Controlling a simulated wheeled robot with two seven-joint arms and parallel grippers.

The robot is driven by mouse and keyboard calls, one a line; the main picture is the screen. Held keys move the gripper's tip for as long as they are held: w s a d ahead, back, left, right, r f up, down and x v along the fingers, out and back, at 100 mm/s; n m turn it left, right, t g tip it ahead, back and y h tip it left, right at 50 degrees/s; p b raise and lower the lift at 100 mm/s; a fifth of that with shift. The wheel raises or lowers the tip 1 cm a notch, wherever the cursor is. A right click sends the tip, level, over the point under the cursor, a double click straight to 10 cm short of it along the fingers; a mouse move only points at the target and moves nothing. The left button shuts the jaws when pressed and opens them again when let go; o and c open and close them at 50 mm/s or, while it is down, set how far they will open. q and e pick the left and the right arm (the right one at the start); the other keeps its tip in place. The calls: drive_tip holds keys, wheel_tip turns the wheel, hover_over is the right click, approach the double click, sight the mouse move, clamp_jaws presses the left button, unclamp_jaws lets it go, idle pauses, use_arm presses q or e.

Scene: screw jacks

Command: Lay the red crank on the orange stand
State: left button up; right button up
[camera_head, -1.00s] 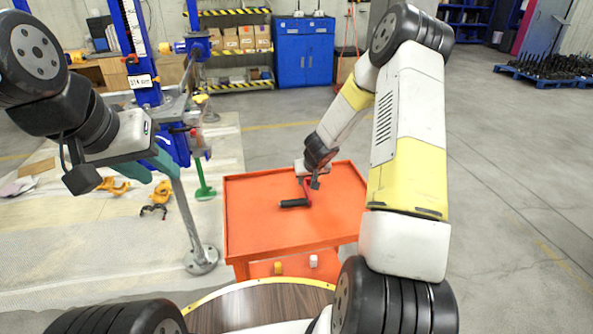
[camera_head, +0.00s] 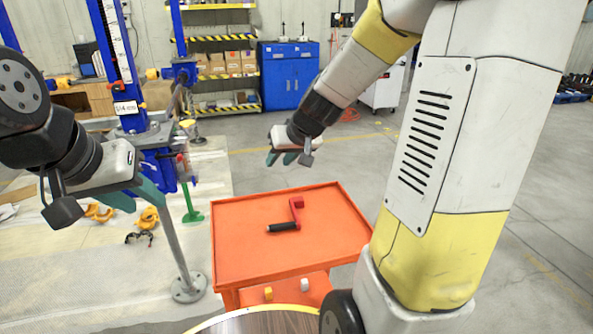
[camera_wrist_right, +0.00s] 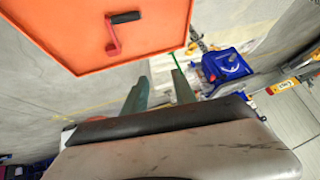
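The red crank (camera_head: 297,208), with a black handle (camera_head: 283,227), lies flat on the top of the orange stand (camera_head: 250,253). In the right wrist view the crank (camera_wrist_right: 114,36) also lies on the stand (camera_wrist_right: 160,28), near the upper left. My right gripper (camera_head: 289,158) is up and beyond the stand's far edge, clear of the crank. Its two teal fingers (camera_wrist_right: 158,92) are apart with nothing between them. My left gripper (camera_head: 134,197) is at the left, away from the stand, in front of a grey post. Its teal fingers look apart and empty.
The grey post (camera_head: 178,250) on a round base stands left of the orange stand. Blue jack frames (camera_head: 127,70) and orange clamps (camera_head: 148,218) are further left. Floor behind the stand is open.

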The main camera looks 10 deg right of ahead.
drive_tip(key=s+d+r, duration=0.1)
drive_tip(key=s+r, duration=0.3)
drive_tip(key=s, duration=0.7)
drive_tip(key=s+r+g, duration=0.1)
drive_tip(key=s+r, duration=0.3)
drive_tip(key=s, duration=0.7)
drive_tip(key=shift+d+m+h, duration=0.35)
drive_tip(key=shift+m+h, duration=0.05)
